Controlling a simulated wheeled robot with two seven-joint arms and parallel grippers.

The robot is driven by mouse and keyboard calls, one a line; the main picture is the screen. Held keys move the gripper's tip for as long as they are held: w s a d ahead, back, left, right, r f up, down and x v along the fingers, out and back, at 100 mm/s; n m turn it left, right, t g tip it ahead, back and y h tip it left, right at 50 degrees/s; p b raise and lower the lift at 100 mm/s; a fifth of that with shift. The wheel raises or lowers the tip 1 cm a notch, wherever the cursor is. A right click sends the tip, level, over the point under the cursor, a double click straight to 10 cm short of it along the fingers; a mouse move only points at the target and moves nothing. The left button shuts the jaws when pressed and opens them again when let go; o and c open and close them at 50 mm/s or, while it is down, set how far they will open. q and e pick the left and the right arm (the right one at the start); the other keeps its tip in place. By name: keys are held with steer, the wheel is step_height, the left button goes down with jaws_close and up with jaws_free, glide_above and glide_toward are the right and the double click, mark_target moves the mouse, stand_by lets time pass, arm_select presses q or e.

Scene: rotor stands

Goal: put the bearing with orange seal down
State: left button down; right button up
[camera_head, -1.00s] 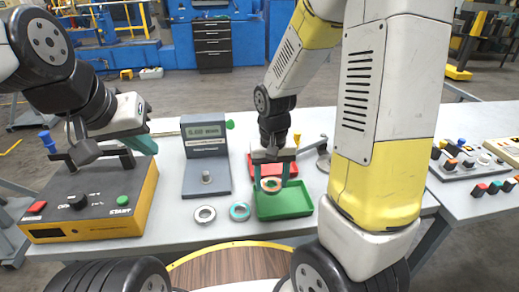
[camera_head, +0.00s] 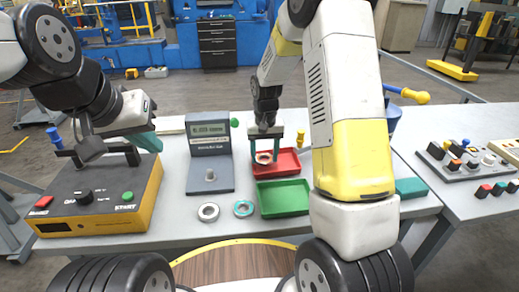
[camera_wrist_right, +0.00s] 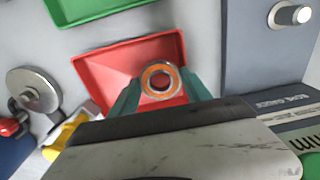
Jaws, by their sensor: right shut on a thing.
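The bearing with orange seal (camera_head: 264,157) is between the teal fingers of my right gripper (camera_head: 265,146), which is shut on it. In the right wrist view the bearing (camera_wrist_right: 160,80) shows its orange ring face-on, with the fingers (camera_wrist_right: 161,96) on either side. The red tray (camera_head: 290,164) lies beneath and around it in both views; its rim shows in the right wrist view (camera_wrist_right: 92,72). I cannot tell whether the bearing touches the tray floor. My left gripper (camera_head: 147,141) is at the left, behind the tester box; its fingertips are too unclear to judge.
An empty green tray (camera_head: 284,198) lies in front of the red tray. A grey bearing (camera_head: 208,212) and a teal-sealed bearing (camera_head: 243,208) lie on the table. A display stand (camera_head: 209,155) is left of the trays. A tester box (camera_head: 97,200) stands at the left.

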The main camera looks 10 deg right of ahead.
steer(key=shift+s+d+f, duration=0.15)
steer(key=shift+s+f, duration=0.05)
steer(key=shift+f, duration=0.35)
steer(key=shift+s+d+f, duration=0.1)
steer(key=shift+s+f, duration=0.1)
steer(key=shift+f, duration=0.35)
steer(key=shift+d+f, duration=0.1)
steer(key=shift+f, duration=0.05)
steer(key=shift+w+f, duration=0.2)
steer(key=shift+f, duration=0.3)
steer(key=o, duration=1.3)
steer(key=shift+s+a, duration=0.1)
steer(key=shift+a, duration=0.1)
step_height(320, 180, up, 13)
step_height(320, 180, up, 6)
steer(key=t, duration=0.1)
glide_above(266, 164)
steer(key=d, duration=0.1)
steer(key=s+r+t, duration=0.1)
steer(key=s+r, duration=0.1)
steer(key=s, duration=0.5)
steer(key=s+d+r+t+y, duration=0.1)
steer(key=s+r+t, duration=0.1)
steer(key=s, duration=0.5)
steer(key=s+d+r+t+y, duration=0.1)
steer(key=s+r+t, duration=0.1)
steer(key=s+r, duration=0.2)
steer(key=shift+s+n, duration=0.3)
steer(key=shift+s, duration=1.25)
